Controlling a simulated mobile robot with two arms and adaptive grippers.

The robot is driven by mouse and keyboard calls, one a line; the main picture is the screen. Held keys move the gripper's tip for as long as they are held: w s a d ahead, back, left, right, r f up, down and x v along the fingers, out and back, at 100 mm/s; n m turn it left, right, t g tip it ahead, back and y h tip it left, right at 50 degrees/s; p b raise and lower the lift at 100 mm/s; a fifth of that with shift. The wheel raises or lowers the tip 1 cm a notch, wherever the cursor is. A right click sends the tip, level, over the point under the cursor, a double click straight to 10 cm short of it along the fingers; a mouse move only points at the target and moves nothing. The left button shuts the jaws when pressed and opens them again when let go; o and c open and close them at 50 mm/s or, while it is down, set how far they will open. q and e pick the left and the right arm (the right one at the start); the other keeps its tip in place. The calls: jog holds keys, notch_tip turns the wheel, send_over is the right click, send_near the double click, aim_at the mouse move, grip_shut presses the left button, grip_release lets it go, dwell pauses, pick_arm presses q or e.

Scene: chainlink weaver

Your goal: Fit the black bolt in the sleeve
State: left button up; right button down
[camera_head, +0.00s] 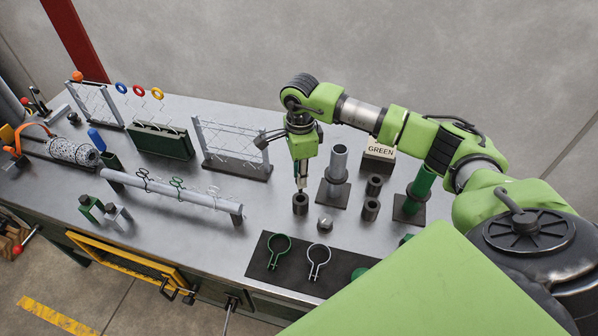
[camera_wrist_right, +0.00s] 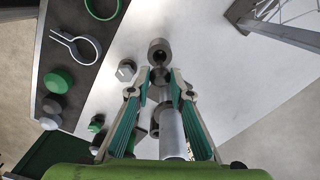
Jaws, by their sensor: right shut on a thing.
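My right gripper (camera_head: 301,186) points down over the bench, its fingers closed around a small dark piece that appears to be the black bolt (camera_wrist_right: 161,75). The fingers hide most of the bolt in the head view. A dark hollow sleeve (camera_head: 300,204) stands upright on the bench just below the fingertips. In the right wrist view a round sleeve opening (camera_wrist_right: 157,47) shows just beyond the bolt. I cannot tell whether the bolt's tip touches or enters it. My left gripper is not in view.
A grey post (camera_head: 338,162) on a black base stands close right of the gripper. Two more dark sleeves (camera_head: 371,210) (camera_head: 374,185) and a green post (camera_head: 421,184) stand further right. A hex nut (camera_head: 325,223) lies in front. A wire rack (camera_head: 235,165) stands left.

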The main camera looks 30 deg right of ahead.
aim_at(300, 192)
notch_tip(300, 192, down, 7)
jog(key=b, duration=0.3)
jog(key=shift+r, duration=0.2)
jog(key=shift+f+b, duration=0.5)
jog(key=shift+b, duration=0.1)
jog(key=c, duration=1.8)
grip_release()
jog(key=shift+o, duration=0.2)
jog(key=shift+r, duration=0.1)
notch_tip(300, 192, up, 12)
jog(key=shift+f, duration=0.1)
